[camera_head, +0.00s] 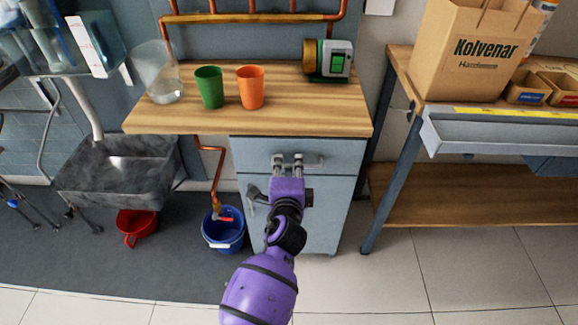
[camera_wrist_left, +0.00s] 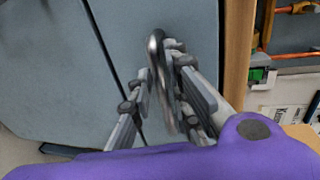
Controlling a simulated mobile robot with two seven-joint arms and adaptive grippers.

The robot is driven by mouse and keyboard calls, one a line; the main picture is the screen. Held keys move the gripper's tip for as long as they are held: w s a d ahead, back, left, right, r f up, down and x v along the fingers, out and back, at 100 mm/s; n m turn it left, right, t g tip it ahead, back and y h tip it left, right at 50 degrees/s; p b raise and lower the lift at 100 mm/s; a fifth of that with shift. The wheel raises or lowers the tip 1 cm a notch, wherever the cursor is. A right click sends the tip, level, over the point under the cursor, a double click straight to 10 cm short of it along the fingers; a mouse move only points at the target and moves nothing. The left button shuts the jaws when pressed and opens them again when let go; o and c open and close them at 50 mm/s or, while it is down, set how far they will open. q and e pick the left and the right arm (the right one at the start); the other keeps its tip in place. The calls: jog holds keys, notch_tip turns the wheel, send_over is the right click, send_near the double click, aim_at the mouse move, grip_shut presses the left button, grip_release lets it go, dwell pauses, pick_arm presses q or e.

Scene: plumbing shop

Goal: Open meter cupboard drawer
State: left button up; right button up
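The meter cupboard (camera_head: 325,217) is a grey-blue cabinet under the wooden worktop. Its top drawer (camera_head: 244,152) looks flush with the front. The drawer has a metal bar handle (camera_head: 315,160), which also shows in the left wrist view (camera_wrist_left: 154,43). My purple left gripper (camera_head: 287,163) is at this handle. The gripper hides part of the drawer front and the door below. My right gripper is not in view.
A green cup (camera_head: 209,87), an orange cup (camera_head: 250,87), a clear pitcher (camera_head: 160,75) and a green-grey device (camera_head: 328,59) stand on the worktop (camera_head: 300,120). A blue bucket (camera_head: 222,231) stands left of the cupboard. A workbench leg (camera_head: 391,185) is close on the right.

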pick_arm(q)
jog(key=shift+w, duration=0.2)
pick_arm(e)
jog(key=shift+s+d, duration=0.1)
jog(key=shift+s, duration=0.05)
pick_arm(q)
jog(key=shift+c, duration=0.4)
grip_shut()
jog(key=shift+s, duration=0.1)
